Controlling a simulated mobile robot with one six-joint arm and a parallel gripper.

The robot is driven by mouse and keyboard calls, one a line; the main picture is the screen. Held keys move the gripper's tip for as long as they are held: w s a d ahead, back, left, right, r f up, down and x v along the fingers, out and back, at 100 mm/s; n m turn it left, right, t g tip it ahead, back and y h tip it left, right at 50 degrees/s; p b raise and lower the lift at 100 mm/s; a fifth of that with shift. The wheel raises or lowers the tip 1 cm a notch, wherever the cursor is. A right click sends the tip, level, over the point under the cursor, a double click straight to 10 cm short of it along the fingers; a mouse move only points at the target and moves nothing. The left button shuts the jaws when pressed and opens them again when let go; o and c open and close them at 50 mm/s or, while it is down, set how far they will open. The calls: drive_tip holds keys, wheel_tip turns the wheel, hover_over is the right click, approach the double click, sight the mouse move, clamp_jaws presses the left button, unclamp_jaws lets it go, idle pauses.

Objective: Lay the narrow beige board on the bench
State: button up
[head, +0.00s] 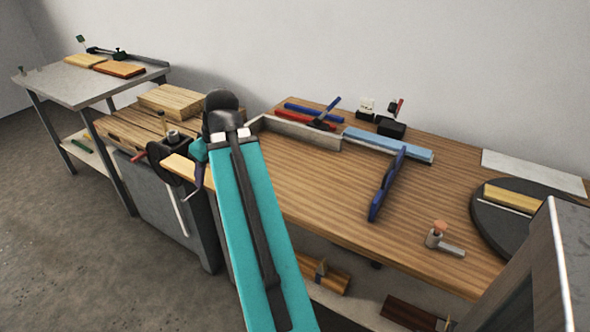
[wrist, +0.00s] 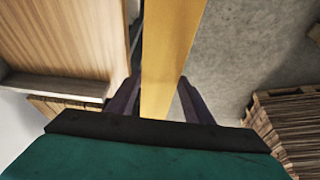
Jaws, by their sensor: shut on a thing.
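My gripper (wrist: 160,98) is shut on the narrow beige board (wrist: 170,50). In the wrist view the board runs lengthwise away between the two dark purple fingers, with floor to its right and a wooden surface to its left. In the head view part of the board (head: 179,167) shows left of my teal arm, at the bench's left end. My arm hides the rest. The bench (head: 330,205) has a striped brown wooden top. I cannot tell whether the board touches anything below.
A dark vise-like tool (head: 172,142) and wooden blocks (head: 170,100) stand by the board.

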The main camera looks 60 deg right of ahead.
drive_tip(key=s+d+f+b, duration=0.1)
drive_tip(key=s+d+b, duration=0.1)
drive_tip(key=s+d, duration=0.2)
drive_tip(key=s+d+f+b, duration=0.1)
drive_tip(key=s+d+b, duration=0.1)
drive_tip(key=s+d, duration=0.2)
drive_tip(key=s+d+f+b, duration=0.1)
drive_tip(key=s+d+b, duration=0.2)
drive_tip(key=s+d, duration=0.2)
drive_tip(key=shift+s, duration=1.55)
drive_tip(key=shift+s+d, duration=0.25)
drive_tip(key=shift+s, duration=0.3)
drive_tip(key=shift+w+d+r+p, duration=0.2)
drive_tip(key=shift+p, duration=0.9)
drive_tip(key=d+p, duration=0.1)
drive_tip(key=p, duration=0.6)
drive_tip(key=shift+w+d, duration=0.2)
drive_tip(key=shift+w, duration=0.2)
drive_tip(key=p, duration=0.5)
drive_tip(key=shift+w+d+f, duration=0.1)
drive_tip(key=shift+w+d, duration=0.05)
drive_tip(key=shift+d, duration=0.05)
drive_tip(key=p, duration=0.5)
drive_tip(key=shift+f, duration=0.15)
